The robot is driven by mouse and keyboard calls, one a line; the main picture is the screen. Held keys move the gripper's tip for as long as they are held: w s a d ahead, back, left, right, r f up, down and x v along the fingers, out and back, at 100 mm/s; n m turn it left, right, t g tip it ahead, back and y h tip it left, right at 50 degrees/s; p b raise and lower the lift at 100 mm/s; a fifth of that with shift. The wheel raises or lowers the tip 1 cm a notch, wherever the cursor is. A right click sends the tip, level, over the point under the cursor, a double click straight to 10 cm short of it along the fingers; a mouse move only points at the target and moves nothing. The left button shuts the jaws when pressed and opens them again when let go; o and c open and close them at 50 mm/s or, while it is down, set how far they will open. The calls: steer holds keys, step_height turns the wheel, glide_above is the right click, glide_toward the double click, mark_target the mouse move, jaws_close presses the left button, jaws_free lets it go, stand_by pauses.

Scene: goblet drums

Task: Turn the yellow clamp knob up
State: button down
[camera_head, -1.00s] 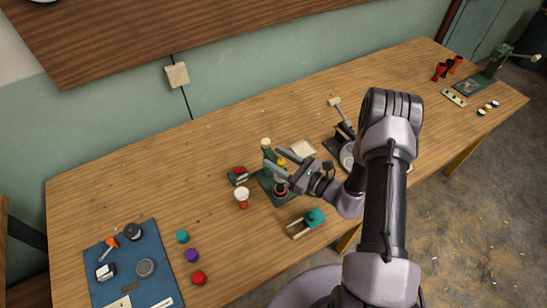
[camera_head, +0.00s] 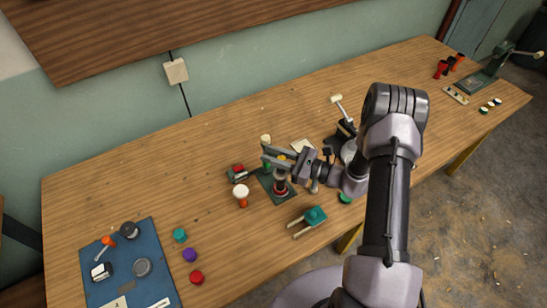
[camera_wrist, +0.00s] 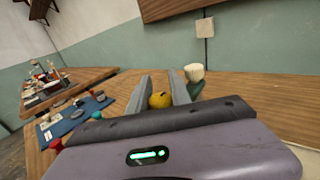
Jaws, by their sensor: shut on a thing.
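The yellow clamp knob (camera_wrist: 160,100) sits between the two fingers of my gripper (camera_wrist: 161,79) in the wrist view. My gripper is shut on it. In the head view, only a small patch of the yellow knob (camera_head: 282,157) shows past the fingers of my gripper (camera_head: 264,154). The clamp stand has a dark green base (camera_head: 284,199) and a dark and red round part (camera_head: 281,187) below the fingers. A green post with a cream top (camera_head: 265,139) stands just behind the fingertips; its cream top (camera_wrist: 194,72) is right of the knob in the wrist view.
A white-topped red piece (camera_head: 241,191) and a red and green block (camera_head: 237,172) stand close left of the stand. A teal piece with pale prongs (camera_head: 315,215) lies in front. A blue mat (camera_head: 150,240) with parts is far left. The table's back left is clear.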

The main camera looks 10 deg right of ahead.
steer(key=n+g, duration=0.1)
steer(key=g+y+b, duration=0.1)
steer(key=shift+s+a+n+g, duration=0.15)
steer(key=shift+s+n+g, duration=0.15)
steer(key=shift+n, duration=0.1)
steer(key=shift+w, duration=0.1)
steer(key=c, duration=1.2)
jaws_free()
steer(key=shift+o, duration=0.2)
steer(key=p+v, duration=0.1)
steer(key=v, duration=1.6)
steer(key=shift+d+f+p, duration=0.25)
steer(key=shift+f+p, duration=0.05)
steer(key=shift+p, duration=0.1)
